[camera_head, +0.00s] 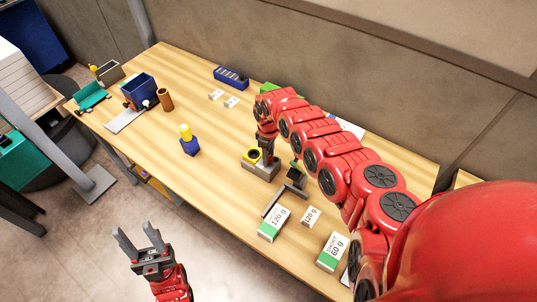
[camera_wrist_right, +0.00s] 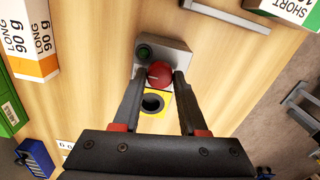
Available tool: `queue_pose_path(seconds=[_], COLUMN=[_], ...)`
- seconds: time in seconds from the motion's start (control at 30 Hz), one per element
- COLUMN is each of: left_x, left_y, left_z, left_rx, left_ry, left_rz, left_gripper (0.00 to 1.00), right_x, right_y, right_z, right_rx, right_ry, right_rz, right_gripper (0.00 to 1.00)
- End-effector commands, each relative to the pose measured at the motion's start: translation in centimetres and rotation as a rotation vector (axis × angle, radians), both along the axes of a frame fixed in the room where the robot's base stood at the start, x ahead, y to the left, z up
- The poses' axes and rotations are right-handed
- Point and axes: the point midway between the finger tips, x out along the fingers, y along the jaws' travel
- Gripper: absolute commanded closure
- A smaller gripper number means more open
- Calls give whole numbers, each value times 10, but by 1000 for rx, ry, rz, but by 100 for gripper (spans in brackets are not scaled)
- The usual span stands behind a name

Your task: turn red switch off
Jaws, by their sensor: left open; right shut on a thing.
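The red switch (camera_wrist_right: 159,74) is a round red knob on a grey box (camera_wrist_right: 172,56), next to a dark green round part and a yellow plate with a dark round hole. In the right wrist view my right gripper (camera_wrist_right: 160,80) has its two fingers on either side of the red knob and is shut on it. In the head view the grey box (camera_head: 262,171) stands on the table under my right gripper (camera_head: 266,157), and the knob is hidden there. My left gripper (camera_head: 135,234) is open and empty, off the table's front edge.
White and green boxes (camera_head: 273,223) lie on the table to the right of the switch box, with a grey bar handle (camera_head: 285,199) nearby. A blue holder with a yellow top (camera_head: 188,140) stands to the left. The wooden table (camera_head: 215,190) is clear in front.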

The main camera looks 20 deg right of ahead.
Motion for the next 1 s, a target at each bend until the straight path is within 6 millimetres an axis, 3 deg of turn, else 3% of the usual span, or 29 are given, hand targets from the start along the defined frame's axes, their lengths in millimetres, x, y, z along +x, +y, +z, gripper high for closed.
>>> queue_pose_path(seconds=[0.07, 0.1, 0.27, 0.67, 1.0], left_x=[0, 0, 0, 0, 0], left_y=[0, 0, 0, 0, 0], left_z=[0, 0, 0, -1, -16], left_rx=[0, 0, 0, 0, 0], left_ry=[0, 0, 0, 0, 0], left_rz=[0, 0, 0, 0, 0], left_gripper=[50, 50, 50, 50, 50], right_x=[1, 1, 1, 1, 1], right_y=[0, 0, 0, 0, -4], right_z=[1, 1, 0, 7, 65], right_rx=[1, 1, 0, 2, -6], right_ry=[-2, -2, -1, -1, -4], right_rz=[-1, -1, 0, -1, -2], right_gripper=[100, 55, 28, 28, 28])
